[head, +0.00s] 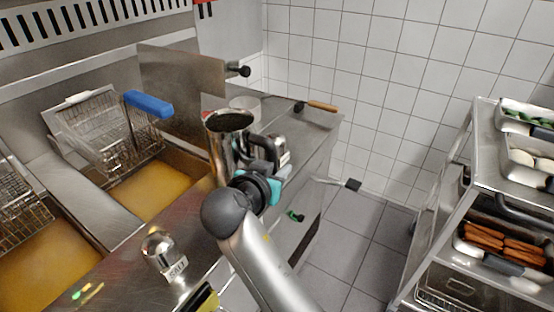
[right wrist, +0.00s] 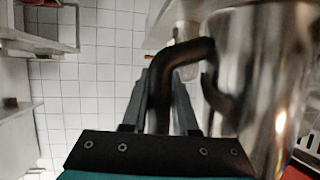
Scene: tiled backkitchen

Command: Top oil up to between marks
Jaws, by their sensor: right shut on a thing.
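A tall metal jug (head: 228,123) with a dark handle stands out over the counter beside the fryer. My right gripper (head: 268,168) is shut on the jug's handle; the right wrist view shows the fingers (right wrist: 163,95) around the dark handle (right wrist: 188,52) and the shiny jug wall (right wrist: 262,75). The jug looks about upright; its contents are too dark to make out. Amber oil (head: 155,190) fills the right fryer vat, and more oil (head: 45,262) is in the left vat. I cannot make out level marks. My left gripper is not in view.
A wire basket (head: 92,132) and a blue handle (head: 148,103) are at the right vat. A salt shaker (head: 160,248) stands on the near counter. A wooden-handled tool (head: 322,106) lies at the back. A cart (head: 448,170) with food trays stands right, across open floor.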

